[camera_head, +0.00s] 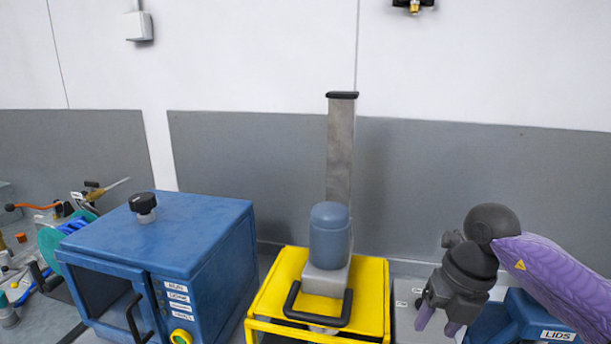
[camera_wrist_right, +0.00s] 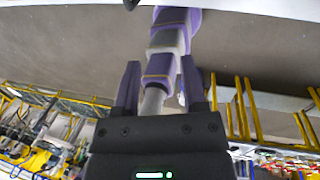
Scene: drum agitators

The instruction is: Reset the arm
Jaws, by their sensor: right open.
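My right arm comes in from the right in the head view, with a purple link and a dark grey wrist. My right gripper (camera_head: 438,322) points down near the lower right, with its two purple fingers apart and nothing between them. It stands to the right of the yellow-framed machine and left of the blue lids box. In the right wrist view the open gripper (camera_wrist_right: 160,64) shows its two fingers spread, with purple and grey links of my own beyond them. My left arm and gripper do not show.
A blue cabinet (camera_head: 165,240) with a black knob stands left of centre. A yellow-framed machine (camera_head: 375,285) carries a blue-grey cylinder (camera_head: 330,236) and a tall metal column (camera_head: 341,150). A blue box labelled LIDS (camera_head: 557,335) is at right. Tools clutter the far left.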

